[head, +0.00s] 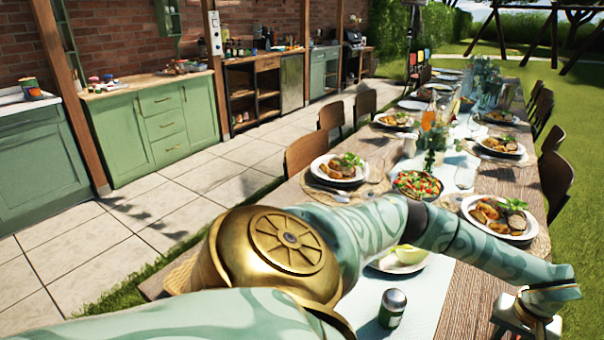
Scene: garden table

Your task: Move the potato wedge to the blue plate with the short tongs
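My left arm comes in from the lower left and reaches across the table. Its far end (540,305) is at the lower right and partly cut off by the frame, so I cannot tell its fingers' state. My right gripper is not in view. Brown-orange pieces that look like potato wedges (487,212) lie with meat and greens on a white plate (475,226) at the right, beyond my arm. Similar food is on other plates. I cannot make out a clearly blue plate or any short tongs; my arm hides part of the near table.
A pale plate (418,266) with yellow-green pieces sits partly behind my arm. A shaker (392,308) stands on the pale runner (430,300). A salad bowl (417,187) and plant vase (436,142) stand beyond. Chairs line the table; free tabletop shows at the lower right (468,300).

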